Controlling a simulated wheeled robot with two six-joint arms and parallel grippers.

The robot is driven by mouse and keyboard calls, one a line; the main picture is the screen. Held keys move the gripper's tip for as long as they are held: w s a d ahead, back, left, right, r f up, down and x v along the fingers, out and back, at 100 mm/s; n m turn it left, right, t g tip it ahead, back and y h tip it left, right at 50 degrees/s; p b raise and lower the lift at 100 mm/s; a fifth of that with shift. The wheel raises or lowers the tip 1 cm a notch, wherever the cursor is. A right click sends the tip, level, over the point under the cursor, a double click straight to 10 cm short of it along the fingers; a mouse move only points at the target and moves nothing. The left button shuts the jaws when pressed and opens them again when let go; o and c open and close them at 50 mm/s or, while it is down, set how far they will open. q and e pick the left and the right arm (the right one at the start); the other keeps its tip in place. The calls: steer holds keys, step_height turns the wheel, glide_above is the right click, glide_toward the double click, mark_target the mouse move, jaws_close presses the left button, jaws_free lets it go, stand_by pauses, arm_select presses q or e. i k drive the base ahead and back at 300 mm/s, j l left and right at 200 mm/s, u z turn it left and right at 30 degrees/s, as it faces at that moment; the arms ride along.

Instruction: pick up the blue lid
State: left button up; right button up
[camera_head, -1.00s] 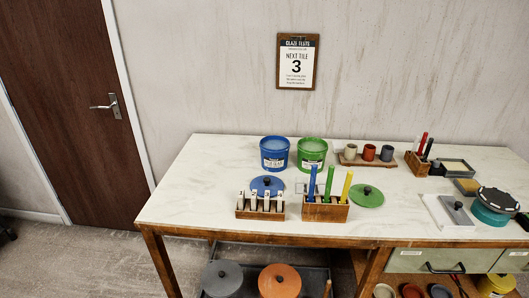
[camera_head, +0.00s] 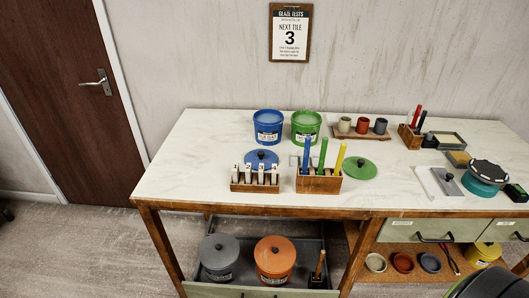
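The blue lid (camera_head: 261,158) lies flat on the white table top (camera_head: 203,161), with a dark knob in its middle. It sits in front of the open blue bucket (camera_head: 267,127). Its front edge is partly hidden behind a wooden rack (camera_head: 254,187) of small pale tiles. Neither of my grippers shows in the head view. A dark rounded shape at the bottom right corner is too cut off to name.
A wooden holder (camera_head: 318,184) with blue, green and yellow sticks stands right of the lid. A green bucket (camera_head: 306,127) stands behind, and a green lid (camera_head: 360,168) lies further right. The table's left end is clear. Grey (camera_head: 219,257) and orange (camera_head: 275,260) lidded buckets stand below.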

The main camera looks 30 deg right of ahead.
mark_target(268, 157)
steer(key=l+u, duration=0.25)
steer(key=l, duration=0.85)
steer(key=l+u, duration=0.3)
steer(key=l, duration=0.8)
